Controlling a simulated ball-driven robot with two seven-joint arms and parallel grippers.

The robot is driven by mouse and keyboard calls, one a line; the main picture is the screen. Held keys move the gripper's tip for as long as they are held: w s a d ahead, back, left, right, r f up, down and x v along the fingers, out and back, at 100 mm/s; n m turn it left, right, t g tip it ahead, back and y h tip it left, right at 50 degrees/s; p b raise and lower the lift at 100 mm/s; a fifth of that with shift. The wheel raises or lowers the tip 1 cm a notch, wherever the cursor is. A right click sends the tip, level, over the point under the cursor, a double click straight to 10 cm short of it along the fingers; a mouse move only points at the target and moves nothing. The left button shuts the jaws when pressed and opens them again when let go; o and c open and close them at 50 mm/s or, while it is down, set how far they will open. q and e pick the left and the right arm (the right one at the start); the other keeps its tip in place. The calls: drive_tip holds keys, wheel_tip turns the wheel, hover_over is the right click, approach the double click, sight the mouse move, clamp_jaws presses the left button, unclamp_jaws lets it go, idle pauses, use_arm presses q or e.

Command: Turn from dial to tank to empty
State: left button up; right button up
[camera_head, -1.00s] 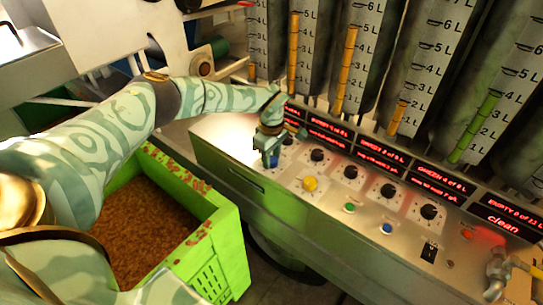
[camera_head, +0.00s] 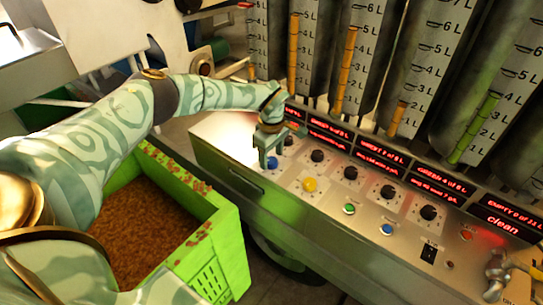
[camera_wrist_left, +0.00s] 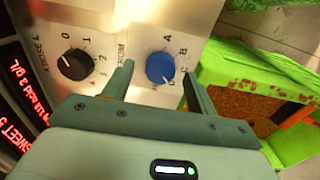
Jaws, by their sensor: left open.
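A steel control panel (camera_head: 330,205) carries a row of dials. A blue knob (camera_wrist_left: 160,68) with letters around it shows in the left wrist view, and in the head view (camera_head: 272,162) at the panel's left end. My left gripper (camera_wrist_left: 158,72) is open, with one finger on each side of the blue knob; I cannot tell whether they touch it. In the head view the gripper (camera_head: 270,160) points down at that knob. A black dial (camera_wrist_left: 75,64) with numbers sits beside it. A red display (camera_head: 508,220) reads EMPTY and clean at the far right.
Several tall tanks with litre scales (camera_head: 358,50) stand behind the panel. A green crate (camera_head: 225,250) of brown material stands below left.

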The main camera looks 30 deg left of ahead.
sight(271, 160)
use_arm(q)
wheel_tip(271, 160, up, 15)
drive_tip(key=p, duration=0.2)
drive_tip(key=shift+r+p, duration=0.15)
drive_tip(key=shift+p, duration=0.25)
